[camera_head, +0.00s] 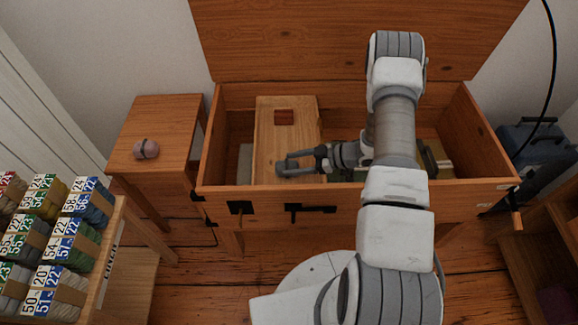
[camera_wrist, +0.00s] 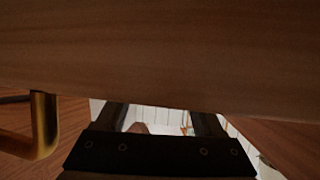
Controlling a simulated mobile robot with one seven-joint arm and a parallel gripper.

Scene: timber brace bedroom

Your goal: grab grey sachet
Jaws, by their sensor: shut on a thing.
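My gripper (camera_head: 283,165) is inside the open wooden chest, over the near end of a light wooden board with a slot (camera_head: 272,140). Its fingers point left. In the wrist view my gripper's two dark fingers (camera_wrist: 158,120) stand apart, and a wooden surface (camera_wrist: 160,60) hides their tips. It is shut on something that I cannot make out. A pale grey patch (camera_head: 244,165) shows in the gap left of the board. It may be the grey sachet, but it is too small to tell. My arm covers part of the chest's right half.
The chest's front wall (camera_head: 270,205) and raised lid (camera_head: 300,40) bound the space around my gripper. A small table (camera_head: 175,115) with a round pinkish object (camera_head: 146,149) stands left. A rack of numbered yarn bundles (camera_head: 40,235) is front left. A brass handle (camera_wrist: 43,125) shows close by.

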